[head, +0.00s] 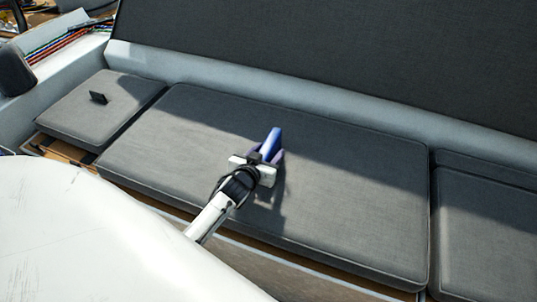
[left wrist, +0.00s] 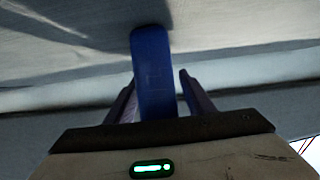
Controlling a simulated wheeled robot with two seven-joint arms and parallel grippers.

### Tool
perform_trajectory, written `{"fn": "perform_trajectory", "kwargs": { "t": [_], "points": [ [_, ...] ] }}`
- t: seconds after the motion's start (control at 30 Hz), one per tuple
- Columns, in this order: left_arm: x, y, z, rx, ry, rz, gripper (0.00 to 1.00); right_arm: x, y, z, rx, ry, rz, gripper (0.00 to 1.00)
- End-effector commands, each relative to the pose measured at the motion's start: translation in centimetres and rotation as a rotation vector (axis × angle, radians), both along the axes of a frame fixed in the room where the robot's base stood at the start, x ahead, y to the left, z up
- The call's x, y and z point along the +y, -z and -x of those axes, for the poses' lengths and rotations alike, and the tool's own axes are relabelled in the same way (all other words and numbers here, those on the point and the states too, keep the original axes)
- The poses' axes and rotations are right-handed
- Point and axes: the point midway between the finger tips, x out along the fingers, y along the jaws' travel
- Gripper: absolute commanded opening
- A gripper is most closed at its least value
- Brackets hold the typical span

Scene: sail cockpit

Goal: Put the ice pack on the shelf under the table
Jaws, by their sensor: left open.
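A blue ice pack (head: 272,142) is at the grey bench cushion in the middle of the head view. In the left wrist view the ice pack (left wrist: 153,75) stands up between the two fingers of my left gripper (left wrist: 155,100). My left gripper, also in the head view (head: 268,156), is open around the ice pack, with a clear gap at the right finger. The left finger is close to the pack, and I cannot tell if they touch. The white table (head: 75,235) fills the lower left of the head view. The shelf under it is hidden. My right gripper is not in view.
The long seat cushion (head: 330,200) is otherwise clear. A small dark object (head: 98,97) lies on the left cushion (head: 75,118). The dark backrest (head: 350,55) rises behind the seat. Coloured ropes (head: 62,43) lie at the upper left.

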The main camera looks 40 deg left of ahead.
Motion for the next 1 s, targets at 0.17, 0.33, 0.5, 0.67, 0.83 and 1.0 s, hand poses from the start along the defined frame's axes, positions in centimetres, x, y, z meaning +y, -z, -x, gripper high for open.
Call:
{"fn": "perform_trajectory", "kwargs": {
  "t": [0.17, 0.33, 0.5, 0.67, 0.83, 1.0],
  "points": [
    [0.1, 0.2, -0.4, 0.0, 0.0, 0.0, 0.48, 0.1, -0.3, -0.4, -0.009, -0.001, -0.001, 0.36],
    [0.1, 0.2, -0.4, 0.0, 0.0, 0.0, 0.38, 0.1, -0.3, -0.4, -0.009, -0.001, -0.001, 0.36],
    [0.1, 0.2, -0.4, 0.0, 0.0, 0.0, 0.1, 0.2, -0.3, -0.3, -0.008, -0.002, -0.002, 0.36],
    [0.1, -0.1, -0.5, -0.005, 0.001, -0.002, 0.0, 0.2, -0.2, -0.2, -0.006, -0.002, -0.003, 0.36],
    [0.1, -0.1, -0.5, -0.005, 0.001, -0.002, 0.0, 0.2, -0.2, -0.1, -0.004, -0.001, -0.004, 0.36],
    [0.2, -2.0, -0.5, -0.008, 0.001, -0.005, 0.0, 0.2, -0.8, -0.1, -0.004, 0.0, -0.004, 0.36]
  ]
}}
